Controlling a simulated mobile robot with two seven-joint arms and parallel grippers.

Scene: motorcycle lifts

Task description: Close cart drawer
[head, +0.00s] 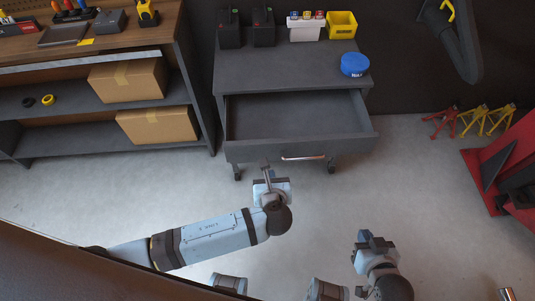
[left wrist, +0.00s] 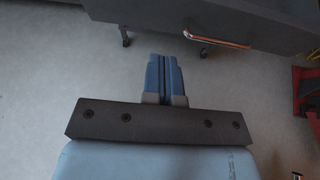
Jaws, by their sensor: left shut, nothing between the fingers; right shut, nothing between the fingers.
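The grey cart (head: 290,70) stands against the dark wall in the head view. Its drawer (head: 295,117) is pulled out and looks empty inside. The drawer's copper-coloured handle (head: 303,157) is on its front face, and it also shows in the left wrist view (left wrist: 220,39). My left gripper (head: 267,170) is shut and empty, just in front of and below the drawer front, left of the handle. In the left wrist view its fingers (left wrist: 164,75) are together and apart from the drawer front. My right gripper (head: 371,238) is shut and empty, lower right, away from the cart.
Black chargers (head: 246,28), a yellow bin (head: 341,25) and a blue round container (head: 354,65) sit on the cart top. A workbench (head: 95,55) with cardboard boxes stands left. Jack stands (head: 470,120) and a red lift (head: 505,165) are right. Floor before the cart is clear.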

